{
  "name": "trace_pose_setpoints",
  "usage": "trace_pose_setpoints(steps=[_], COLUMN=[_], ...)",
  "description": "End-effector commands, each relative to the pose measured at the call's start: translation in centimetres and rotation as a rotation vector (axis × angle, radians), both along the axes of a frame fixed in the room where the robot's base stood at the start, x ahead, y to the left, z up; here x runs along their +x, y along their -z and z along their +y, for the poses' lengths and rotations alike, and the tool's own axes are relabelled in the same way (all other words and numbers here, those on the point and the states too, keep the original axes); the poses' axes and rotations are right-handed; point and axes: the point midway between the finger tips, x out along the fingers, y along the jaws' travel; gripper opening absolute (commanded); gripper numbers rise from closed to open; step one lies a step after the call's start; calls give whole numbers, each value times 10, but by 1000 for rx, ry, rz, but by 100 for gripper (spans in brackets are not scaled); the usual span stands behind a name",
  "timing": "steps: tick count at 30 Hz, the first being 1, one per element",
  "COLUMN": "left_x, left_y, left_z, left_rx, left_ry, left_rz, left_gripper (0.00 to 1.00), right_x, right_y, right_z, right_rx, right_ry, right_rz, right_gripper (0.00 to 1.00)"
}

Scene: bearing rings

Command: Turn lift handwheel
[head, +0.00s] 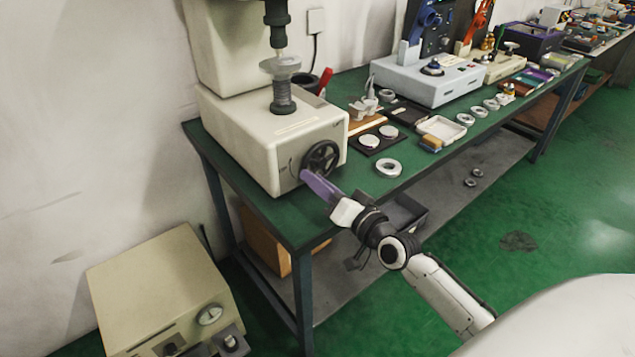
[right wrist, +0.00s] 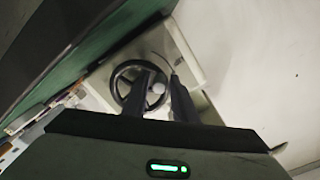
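The black handwheel (head: 321,158) is on the front face of the cream press machine (head: 292,140), at the left end of the green bench. My right gripper (head: 308,178), with purple-looking fingers, is just below and in front of the wheel. In the right wrist view, the handwheel (right wrist: 122,84) lies beyond my right gripper (right wrist: 161,78). Its two dark fingers are apart, one overlapping the wheel's right part. A light round knob shows in the gap between them; I cannot tell whether they touch it. My left gripper is not in view.
A metal ring (head: 388,168) lies on the bench right of the wheel, near the front edge. A dark tray with two discs (head: 373,139) and a light tray (head: 441,128) lie farther right. A cream box with a dial (head: 160,290) stands at lower left.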

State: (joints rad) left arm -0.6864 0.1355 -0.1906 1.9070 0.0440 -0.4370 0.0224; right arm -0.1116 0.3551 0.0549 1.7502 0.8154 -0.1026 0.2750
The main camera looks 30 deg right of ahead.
Motion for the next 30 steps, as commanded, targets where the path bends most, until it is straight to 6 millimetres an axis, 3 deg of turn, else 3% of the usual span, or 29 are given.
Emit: trace_pose_setpoints(steps=[13,24,30], left_x=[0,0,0], left_y=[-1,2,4], left_z=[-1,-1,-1], left_rx=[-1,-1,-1], left_ry=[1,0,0], left_rz=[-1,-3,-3], left_gripper=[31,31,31], right_x=[-7,-71,-96], right_y=[2,1,0], right_z=[-1,-4,-5], right_rx=[-1,-2,-2], right_ry=[0,-1,0], right_rz=[3,4,3], right_gripper=[35,35,35])
